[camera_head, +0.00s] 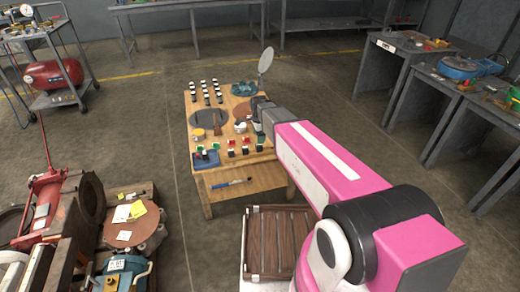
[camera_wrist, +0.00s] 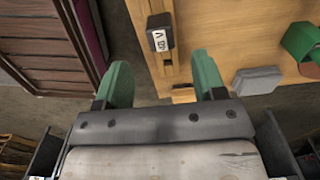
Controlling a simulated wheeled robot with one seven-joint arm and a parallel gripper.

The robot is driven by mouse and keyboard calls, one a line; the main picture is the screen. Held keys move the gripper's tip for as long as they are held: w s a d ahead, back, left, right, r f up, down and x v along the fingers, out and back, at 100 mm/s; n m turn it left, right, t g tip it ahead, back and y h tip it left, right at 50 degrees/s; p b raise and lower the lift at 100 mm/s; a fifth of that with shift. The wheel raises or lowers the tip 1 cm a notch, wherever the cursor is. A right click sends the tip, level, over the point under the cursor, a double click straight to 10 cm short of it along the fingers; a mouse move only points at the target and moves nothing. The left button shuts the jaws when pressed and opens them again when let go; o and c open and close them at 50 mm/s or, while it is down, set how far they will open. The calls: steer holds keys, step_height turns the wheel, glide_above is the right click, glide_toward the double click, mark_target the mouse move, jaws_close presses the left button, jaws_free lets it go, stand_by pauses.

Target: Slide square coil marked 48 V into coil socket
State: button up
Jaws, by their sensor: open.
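A small black block (camera_wrist: 160,32) with a white label stands near the edge of the wooden table; the label shows a V and digits that I cannot read surely. In the wrist view my gripper (camera_wrist: 162,80) is open, its two green fingertips apart and nothing between them. The block lies ahead of the fingertips, roughly between their lines, and apart from them. In the head view my gripper end (camera_head: 258,112) is over the right side of the table (camera_head: 228,183). I cannot pick out the coil socket surely; a blue fixture (camera_head: 206,160) sits at the table's front left corner.
Several small coloured blocks (camera_head: 231,150) stand along the table front, and rows of black-and-white ones (camera_head: 205,92) at the back. A grey block (camera_wrist: 256,80) and a green piece (camera_wrist: 300,42) lie right of my gripper. A slatted wooden crate (camera_head: 278,243) stands before the table.

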mark_target(259, 146)
steer(key=shift+f, duration=3.45)
steer(key=shift+c, duration=0.3)
steer(key=c, duration=1)
